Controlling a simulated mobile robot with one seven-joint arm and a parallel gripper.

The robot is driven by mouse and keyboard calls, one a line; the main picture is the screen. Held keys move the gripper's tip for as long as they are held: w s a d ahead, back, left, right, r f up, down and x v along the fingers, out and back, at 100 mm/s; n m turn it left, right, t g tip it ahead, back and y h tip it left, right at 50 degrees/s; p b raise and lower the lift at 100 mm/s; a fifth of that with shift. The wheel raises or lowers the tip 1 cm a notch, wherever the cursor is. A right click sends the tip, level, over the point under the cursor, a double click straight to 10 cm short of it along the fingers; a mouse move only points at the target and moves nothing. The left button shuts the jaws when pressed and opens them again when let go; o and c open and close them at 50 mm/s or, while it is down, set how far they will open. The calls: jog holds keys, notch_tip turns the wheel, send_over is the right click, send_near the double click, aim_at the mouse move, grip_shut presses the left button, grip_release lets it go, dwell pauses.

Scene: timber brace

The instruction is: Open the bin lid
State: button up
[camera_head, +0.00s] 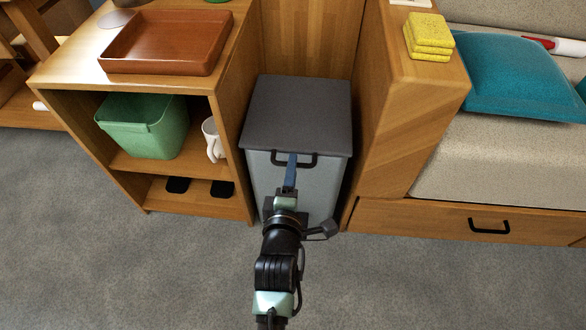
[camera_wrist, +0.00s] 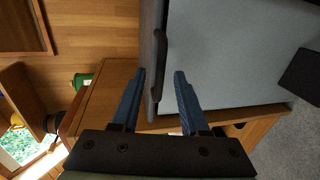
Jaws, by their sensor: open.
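The bin (camera_head: 268,180) is a light grey box with a dark grey lid (camera_head: 297,115), which lies shut on top. A black bar handle (camera_head: 308,163) sticks out from the lid's front edge. My gripper (camera_head: 293,156) is at this handle, in front of the bin, with its blue fingers pointing at it. In the wrist view, the two fingers of my gripper (camera_wrist: 159,72) are spread apart, and the handle (camera_wrist: 160,58) shows between and just beyond their tips. I cannot tell whether either finger touches it.
The bin stands in a narrow gap between a wooden shelf unit (camera_head: 235,75) on the left and a wooden bench end (camera_head: 400,130) on the right. A brown tray (camera_head: 165,42) lies on the shelf unit. Yellow sponges (camera_head: 428,38) lie on the bench end. The carpet in front is clear.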

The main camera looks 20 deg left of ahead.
jog(key=shift+b+x, duration=0.45)
jog(key=shift+x, duration=0.8)
jog(key=shift+c, duration=0.2)
grip_shut()
dwell(0.4)
